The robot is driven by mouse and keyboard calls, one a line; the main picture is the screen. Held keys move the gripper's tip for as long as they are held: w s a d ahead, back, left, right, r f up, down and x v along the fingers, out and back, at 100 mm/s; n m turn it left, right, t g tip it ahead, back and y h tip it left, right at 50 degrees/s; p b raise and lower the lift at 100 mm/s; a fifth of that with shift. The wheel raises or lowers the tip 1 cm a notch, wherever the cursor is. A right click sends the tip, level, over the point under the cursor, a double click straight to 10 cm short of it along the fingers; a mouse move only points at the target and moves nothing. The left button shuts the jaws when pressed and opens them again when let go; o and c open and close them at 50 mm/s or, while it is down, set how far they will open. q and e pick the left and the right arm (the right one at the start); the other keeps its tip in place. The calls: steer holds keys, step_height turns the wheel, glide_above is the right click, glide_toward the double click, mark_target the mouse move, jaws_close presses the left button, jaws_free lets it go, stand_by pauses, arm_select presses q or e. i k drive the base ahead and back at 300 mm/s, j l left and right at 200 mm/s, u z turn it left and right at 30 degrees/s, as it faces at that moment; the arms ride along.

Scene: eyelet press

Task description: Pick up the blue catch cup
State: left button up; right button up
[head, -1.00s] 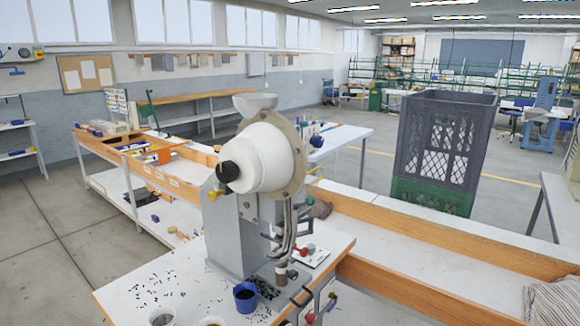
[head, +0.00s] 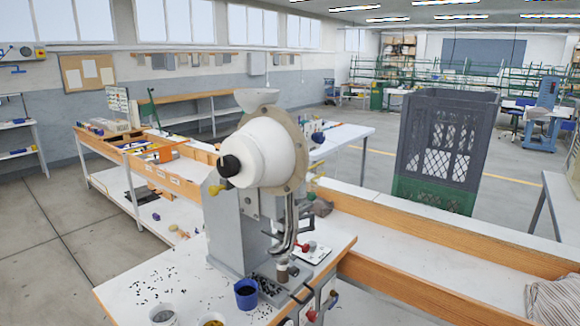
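The blue catch cup (head: 246,293) stands upright on the white top of the press table, at the front foot of the eyelet press (head: 262,160). Its mouth faces up and its inside looks dark. Neither of my grippers shows in the head view, so I see nothing holding the cup.
Small dark bits (head: 150,285) lie scattered on the tabletop.

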mark_target(245, 291)
steer(key=i+l, duration=0.25)
steer(key=l, duration=0.15)
steer(key=i+l, duration=0.25)
steer(key=l, duration=0.15)
steer(key=l+u, duration=0.1)
steer(key=u, duration=0.35)
steer(key=i+l+u, duration=0.1)
steer(key=u, duration=0.3)
steer(key=l+u, duration=0.2)
steer(key=u, duration=0.25)
steer(key=l+u, duration=0.15)
steer(key=u, duration=0.3)
